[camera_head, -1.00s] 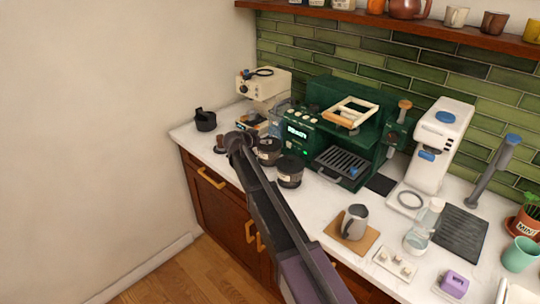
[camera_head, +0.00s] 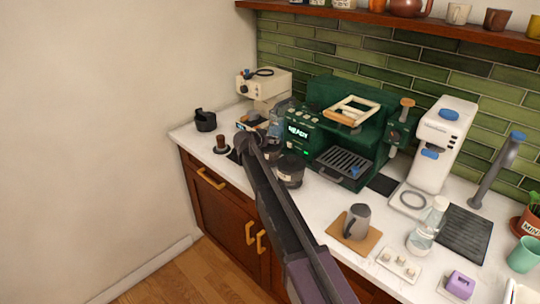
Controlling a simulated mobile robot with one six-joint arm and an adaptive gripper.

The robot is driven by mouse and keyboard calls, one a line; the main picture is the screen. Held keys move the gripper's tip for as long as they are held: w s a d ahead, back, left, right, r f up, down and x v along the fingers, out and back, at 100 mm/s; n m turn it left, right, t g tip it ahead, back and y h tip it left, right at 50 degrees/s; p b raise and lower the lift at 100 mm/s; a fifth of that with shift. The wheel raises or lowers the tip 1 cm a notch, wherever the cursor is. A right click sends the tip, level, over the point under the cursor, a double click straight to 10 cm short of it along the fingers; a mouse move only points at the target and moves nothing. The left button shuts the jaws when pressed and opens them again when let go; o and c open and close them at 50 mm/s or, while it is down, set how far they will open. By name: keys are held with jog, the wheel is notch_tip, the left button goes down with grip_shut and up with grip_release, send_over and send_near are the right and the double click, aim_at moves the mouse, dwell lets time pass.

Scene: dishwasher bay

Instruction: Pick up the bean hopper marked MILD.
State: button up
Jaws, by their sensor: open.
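Two dark, round, lidded jars that look like bean hoppers stand on the white counter in front of the green coffee machine. The nearer jar (camera_head: 290,172) shows most of its body, with a pale band around it. The farther jar (camera_head: 271,153) is partly covered by my arm. Any lettering on them is too small to read, so I cannot tell which is marked MILD. My gripper (camera_head: 246,143) is at the far end of my arm, just left of the farther jar; its fingers are hard to make out. It appears open and empty.
The green machine (camera_head: 345,130) and cream grinder (camera_head: 263,88) stand behind the jars. A brown-handled tamper (camera_head: 221,145) and black cup (camera_head: 205,121) are to the left. A grey pitcher (camera_head: 356,222) on a wooden board, a clear bottle (camera_head: 427,228) and a white machine (camera_head: 440,140) are to the right.

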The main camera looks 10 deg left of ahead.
jog(key=shift+c, duration=0.2)
grip_shut()
jog(key=shift+r, duration=0.1)
dwell(0.5)
notch_tip(320, 180, up, 10)
jog(key=p, duration=1)
dwell(0.6)
